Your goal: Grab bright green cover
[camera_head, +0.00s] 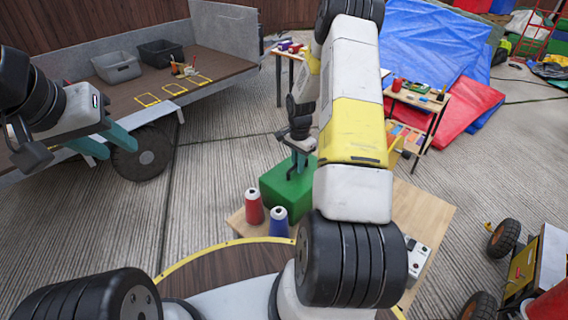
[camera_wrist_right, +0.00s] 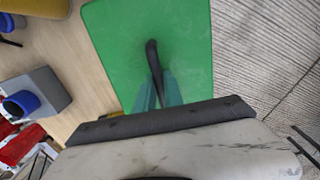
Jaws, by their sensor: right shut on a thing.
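The bright green cover (camera_head: 284,196) is box-shaped and sits on a light wooden tabletop (camera_head: 425,205) in the middle of the head view. In the right wrist view the green cover (camera_wrist_right: 195,45) fills the upper middle, with a dark curved handle (camera_wrist_right: 152,58) on its top. My right gripper (camera_head: 297,166) reaches down to the cover's top; in the wrist view its teal fingers (camera_wrist_right: 158,92) are shut on the handle. The far side of the cover is hidden by my arm. My left gripper (camera_head: 104,142) is open and empty at the left, away from the cover.
A trailer bed (camera_head: 130,92) with two bins is at the left. A small table (camera_head: 420,98) stands behind to the right. Open concrete floor lies between.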

